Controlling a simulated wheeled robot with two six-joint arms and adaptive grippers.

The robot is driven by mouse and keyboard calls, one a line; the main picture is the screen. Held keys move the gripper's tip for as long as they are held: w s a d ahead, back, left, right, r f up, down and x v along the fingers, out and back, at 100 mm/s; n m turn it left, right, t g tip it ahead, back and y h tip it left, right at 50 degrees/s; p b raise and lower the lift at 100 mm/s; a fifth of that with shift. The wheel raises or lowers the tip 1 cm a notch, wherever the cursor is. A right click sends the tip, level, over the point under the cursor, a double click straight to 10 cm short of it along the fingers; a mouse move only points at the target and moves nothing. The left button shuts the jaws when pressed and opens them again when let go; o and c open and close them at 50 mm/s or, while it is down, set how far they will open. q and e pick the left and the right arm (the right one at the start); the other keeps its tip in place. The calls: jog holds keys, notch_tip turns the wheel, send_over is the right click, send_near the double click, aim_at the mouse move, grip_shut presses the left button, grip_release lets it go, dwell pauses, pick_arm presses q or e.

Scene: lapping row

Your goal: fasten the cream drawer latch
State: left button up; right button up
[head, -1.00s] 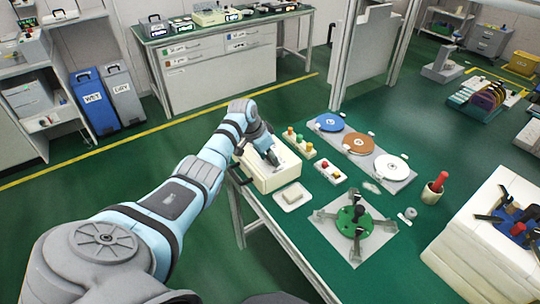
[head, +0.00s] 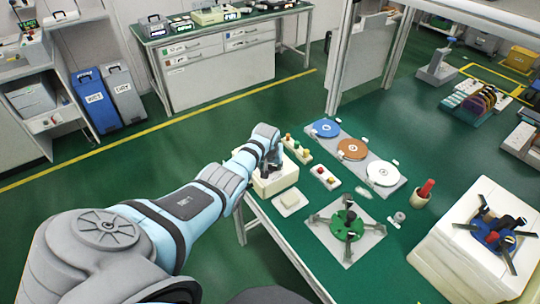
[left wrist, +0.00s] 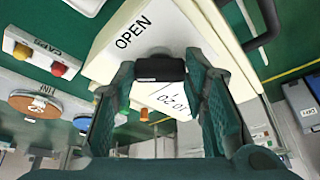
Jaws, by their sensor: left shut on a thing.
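The cream box (head: 277,186) stands at the left edge of the green table, mostly behind my left wrist in the head view. The left wrist view shows its cream top (left wrist: 112,62) with the word OPEN and more lettering, partly hidden, towards the fingers. A black latch knob (left wrist: 160,68) sits over this top, between my left gripper's fingers. My left gripper (head: 273,168) is shut on this knob; in the left wrist view its fingers (left wrist: 160,82) stand on both sides of it. A dark bar handle (left wrist: 266,22) shows beside the box. My right gripper is not in view.
A tray with discs (head: 352,149) and a green clamp fixture (head: 347,222) lie further right.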

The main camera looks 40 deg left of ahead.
pick_arm(q)
jog(key=shift+w+n+y, duration=0.1)
jog(key=shift+n+y, duration=0.3)
jog(key=shift+n, duration=0.6)
jog(key=n+b, duration=0.1)
jog(key=n+g+b, duration=0.1)
jog(key=shift+w+d+f+n+y, duration=0.1)
jog(key=shift+f+n+y, duration=0.1)
jog(key=shift+n+y, duration=0.1)
jog(key=n+g+b, duration=0.1)
jog(key=n+b, duration=0.1)
jog(key=b, duration=0.1)
jog(key=shift+n+y+b, duration=0.3)
jog(key=shift+n, duration=0.1)
jog(key=shift+d+r+n+g+b, duration=0.1)
jog(key=shift+r+n+g+b, duration=0.15)
jog(key=shift+n+b, duration=0.45)
jog(key=o, duration=1.2)
jog(key=shift+c, duration=0.2)
